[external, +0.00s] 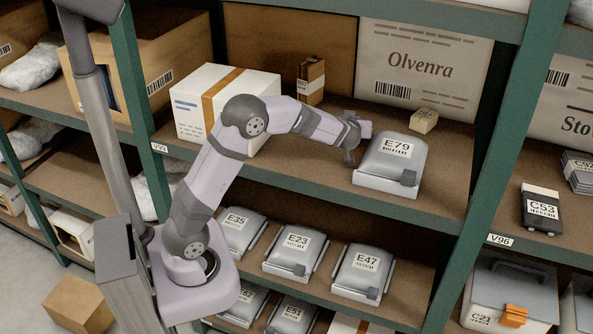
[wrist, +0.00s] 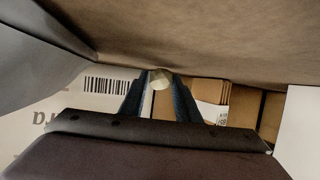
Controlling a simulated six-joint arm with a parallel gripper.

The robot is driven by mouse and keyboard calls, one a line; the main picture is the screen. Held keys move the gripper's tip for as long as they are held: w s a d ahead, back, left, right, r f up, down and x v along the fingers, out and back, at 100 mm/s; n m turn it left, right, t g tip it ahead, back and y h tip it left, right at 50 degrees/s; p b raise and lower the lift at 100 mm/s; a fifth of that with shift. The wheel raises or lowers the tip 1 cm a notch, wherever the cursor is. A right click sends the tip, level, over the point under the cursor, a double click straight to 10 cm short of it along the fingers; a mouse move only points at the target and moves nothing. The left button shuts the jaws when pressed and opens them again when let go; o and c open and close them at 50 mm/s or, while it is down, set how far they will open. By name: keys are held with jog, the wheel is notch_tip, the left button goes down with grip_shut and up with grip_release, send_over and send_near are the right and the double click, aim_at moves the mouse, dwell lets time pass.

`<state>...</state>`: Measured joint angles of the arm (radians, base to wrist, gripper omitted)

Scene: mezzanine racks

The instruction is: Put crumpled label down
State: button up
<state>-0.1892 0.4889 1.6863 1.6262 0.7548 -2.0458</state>
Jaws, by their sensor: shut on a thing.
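The crumpled label (wrist: 160,79) is a small pale lump between my fingertips in the wrist view. My gripper (wrist: 160,84) is shut on it. The label lies against the brown shelf surface in that picture; I cannot tell whether it touches the board. In the external view my gripper (external: 350,157) points down over the middle shelf (external: 310,165), just left of the grey case E79 (external: 390,163). The label cannot be made out there.
A white box with a brown band (external: 200,102) stands left, a narrow brown carton (external: 311,82) behind. A small tan box (external: 424,120) sits behind E79, before the large Olvenra box (external: 420,65). Bare shelf lies between the white box and E79. A green post (external: 490,170) stands right.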

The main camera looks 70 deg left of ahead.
jog(key=shift+f, duration=0.15)
jog(key=o, duration=1.1)
jog(key=shift+c, duration=0.2)
jog(key=shift+r+p, duration=0.3)
jog(key=shift+p, duration=0.95)
jog(key=b+v, duration=0.2)
jog(key=v, duration=0.1)
jog(key=shift+b, duration=0.35)
notch_tip(320, 180, up, 5)
jog(key=shift+r+b, duration=0.1)
jog(key=shift+b, duration=0.65)
jog(key=shift+r, duration=0.5)
jog(key=shift+o, duration=0.7)
jog(key=shift+r, duration=0.15)
